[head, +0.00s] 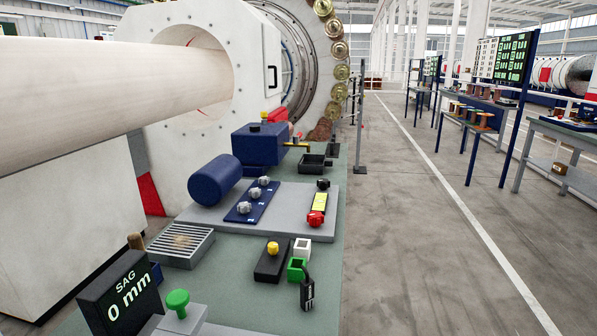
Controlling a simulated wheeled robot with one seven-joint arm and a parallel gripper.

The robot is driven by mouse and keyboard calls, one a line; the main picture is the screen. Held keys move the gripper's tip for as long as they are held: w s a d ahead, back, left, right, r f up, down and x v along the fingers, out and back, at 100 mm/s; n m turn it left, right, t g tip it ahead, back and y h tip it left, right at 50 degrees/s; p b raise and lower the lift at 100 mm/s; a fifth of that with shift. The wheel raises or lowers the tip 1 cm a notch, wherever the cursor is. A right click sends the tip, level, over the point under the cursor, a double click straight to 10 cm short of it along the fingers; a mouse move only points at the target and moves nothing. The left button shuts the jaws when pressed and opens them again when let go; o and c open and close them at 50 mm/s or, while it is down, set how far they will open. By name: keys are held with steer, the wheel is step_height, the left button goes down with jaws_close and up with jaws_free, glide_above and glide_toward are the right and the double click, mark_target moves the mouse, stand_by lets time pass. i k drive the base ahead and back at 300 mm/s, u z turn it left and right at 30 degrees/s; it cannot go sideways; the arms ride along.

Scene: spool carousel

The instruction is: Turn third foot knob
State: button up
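A small dark blue plate (250,201) lies on a grey slab on the bench and carries three silver-grey knobs in a slanting row. The far knob (264,181), the middle knob (254,194) and the near knob (244,208) all stand clear and uncovered. Small light marks lie beside them, too small to read, so I cannot tell which is the third. A black display (127,293) at the lower left reads "SAG 0 mm". My gripper is not in view.
A blue cylinder (214,180) and blue box (260,143) stand left of and behind the knobs. A red knob (316,218) is to the right, a green knob (178,301) in front. A large pale tube (110,95) spans the upper left. The floor (440,230) right is clear.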

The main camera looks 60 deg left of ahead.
mark_target(264, 180)
steer(key=u, duration=0.05)
steer(key=i, duration=2.75)
steer(key=u, duration=3.35)
steer(key=i, duration=1)
steer(key=z, duration=0.05)
